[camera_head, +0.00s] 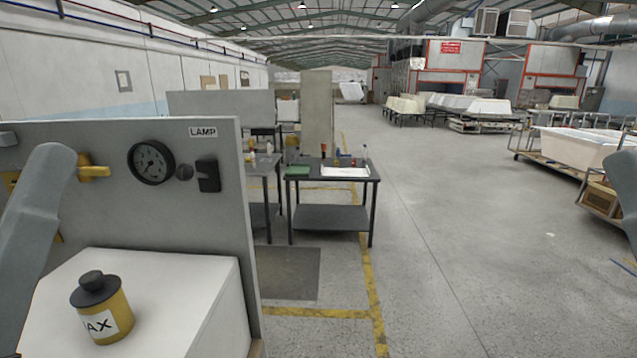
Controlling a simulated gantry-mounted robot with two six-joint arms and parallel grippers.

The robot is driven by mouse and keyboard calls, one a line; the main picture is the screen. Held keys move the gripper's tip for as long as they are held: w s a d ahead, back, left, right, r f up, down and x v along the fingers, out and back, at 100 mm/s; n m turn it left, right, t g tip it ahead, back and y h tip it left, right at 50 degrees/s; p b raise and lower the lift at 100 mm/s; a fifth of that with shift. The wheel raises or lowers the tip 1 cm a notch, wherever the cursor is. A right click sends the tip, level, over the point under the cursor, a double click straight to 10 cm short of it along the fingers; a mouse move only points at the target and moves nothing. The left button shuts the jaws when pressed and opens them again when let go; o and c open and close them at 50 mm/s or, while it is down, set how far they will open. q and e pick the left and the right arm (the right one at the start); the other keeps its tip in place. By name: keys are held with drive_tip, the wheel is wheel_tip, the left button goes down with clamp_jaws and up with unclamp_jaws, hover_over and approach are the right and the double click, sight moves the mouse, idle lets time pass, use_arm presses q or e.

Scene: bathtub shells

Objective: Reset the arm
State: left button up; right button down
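My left arm comes in at the left edge, in front of a grey panel (215,235). Part of my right arm shows at the right edge. Neither gripper shows in this view.
A dark table (333,212) with a green item (298,171) and small things stands further back. A trolley with a white tub shell (580,147) is at the right. More tub shells (470,104) are at the back. The middle floor (450,240) is clear.

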use_arm(q)
wheel_tip(320, 180, up, 30)
drive_tip(key=p, duration=3)
drive_tip(key=shift+w+a, duration=0.15)
